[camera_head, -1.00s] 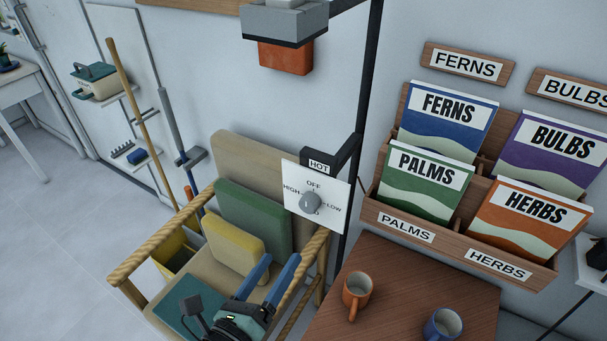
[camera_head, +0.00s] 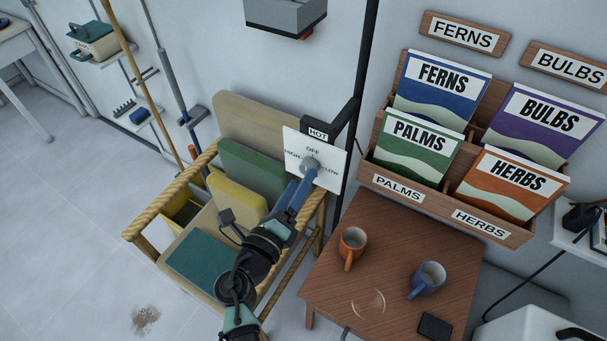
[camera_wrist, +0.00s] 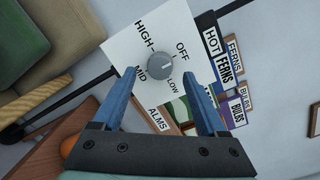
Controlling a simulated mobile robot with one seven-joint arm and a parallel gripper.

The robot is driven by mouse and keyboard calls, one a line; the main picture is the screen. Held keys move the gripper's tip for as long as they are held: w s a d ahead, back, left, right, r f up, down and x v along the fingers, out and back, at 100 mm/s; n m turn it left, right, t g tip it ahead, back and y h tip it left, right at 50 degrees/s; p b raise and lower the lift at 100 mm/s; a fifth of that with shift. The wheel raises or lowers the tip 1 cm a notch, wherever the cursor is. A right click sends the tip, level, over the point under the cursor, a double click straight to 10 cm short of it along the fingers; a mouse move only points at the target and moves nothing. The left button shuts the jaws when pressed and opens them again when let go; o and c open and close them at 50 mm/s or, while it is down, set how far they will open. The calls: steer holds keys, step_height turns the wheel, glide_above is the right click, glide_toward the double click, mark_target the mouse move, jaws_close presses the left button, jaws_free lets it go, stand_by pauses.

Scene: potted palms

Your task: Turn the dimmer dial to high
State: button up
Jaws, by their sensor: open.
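The dimmer dial (camera_head: 309,165) is a round grey knob on a white plate (camera_head: 331,172) marked OFF, HIGH and LOW. In the wrist view the dial (camera_wrist: 160,65) is seen face on, and the plate (camera_wrist: 122,50) also reads MID. I cannot tell for sure which mark its pointer faces. My gripper (camera_head: 301,182) has blue fingers, which are just below the dial in the head view and partly cover the plate. In the wrist view my gripper (camera_wrist: 162,79) is open, its fingertips to either side of and slightly below the dial, with nothing between them.
A black post (camera_head: 357,90) with a HOT tag (camera_head: 318,134) stands beside the plate. A rope-armed bench (camera_head: 255,120) with cushions is at left. A wooden table (camera_head: 335,285) with an orange mug (camera_head: 352,243) and a blue mug (camera_head: 427,280) is at right, below a seed-packet rack (camera_head: 408,172).

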steer(key=shift+x, duration=1.3)
jaws_close()
